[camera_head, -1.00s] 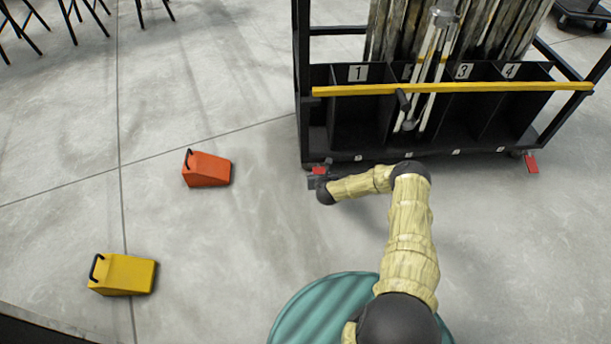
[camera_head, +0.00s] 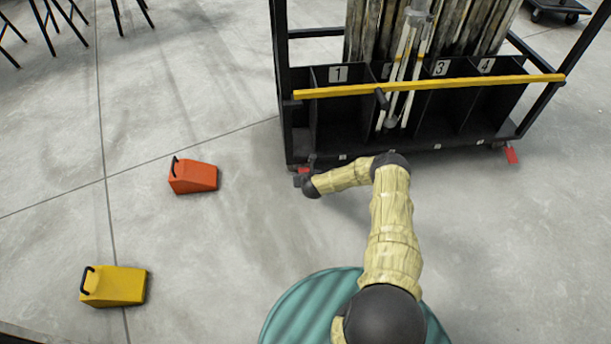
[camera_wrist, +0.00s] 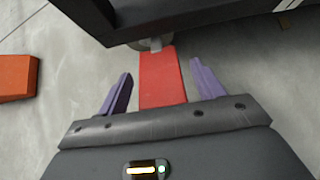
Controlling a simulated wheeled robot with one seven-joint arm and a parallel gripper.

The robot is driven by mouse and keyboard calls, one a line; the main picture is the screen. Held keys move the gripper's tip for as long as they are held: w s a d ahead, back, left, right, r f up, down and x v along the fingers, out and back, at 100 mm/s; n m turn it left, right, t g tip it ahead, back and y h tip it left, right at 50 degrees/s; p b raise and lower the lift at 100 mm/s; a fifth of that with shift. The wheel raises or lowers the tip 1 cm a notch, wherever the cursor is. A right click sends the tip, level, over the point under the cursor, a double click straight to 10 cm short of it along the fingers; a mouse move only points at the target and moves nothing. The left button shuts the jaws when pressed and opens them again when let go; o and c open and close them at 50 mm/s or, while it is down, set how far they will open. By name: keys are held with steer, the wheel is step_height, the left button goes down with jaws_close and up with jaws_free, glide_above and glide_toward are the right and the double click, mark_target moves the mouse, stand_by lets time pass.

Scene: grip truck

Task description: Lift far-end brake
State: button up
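The black cart (camera_head: 430,150) has a red brake pedal at each bottom corner facing me. The right pedal (camera_head: 511,154) sticks out from its corner, with no gripper near it. The left pedal (camera_head: 303,170) is mostly hidden by my gripper (camera_head: 301,180) in the head view. In the wrist view, this red pedal (camera_wrist: 162,80) runs out from a grey caster (camera_wrist: 150,44) under the dark cart frame. My gripper (camera_wrist: 160,68) is open, with its two purple fingers on either side of the pedal. Gaps show on both sides, so neither finger appears to touch it.
The cart has numbered bays with long poles and a yellow bar (camera_head: 450,86) across the front. An orange wedge (camera_head: 194,177) and a yellow wedge (camera_head: 115,286) lie on the floor to the left. Concrete between them and the cart is clear.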

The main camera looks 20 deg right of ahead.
steer(key=shift+s, duration=0.1)
steer(key=p+v, duration=0.9)
steer(key=v, duration=0.8)
steer(key=shift+r, duration=0.25)
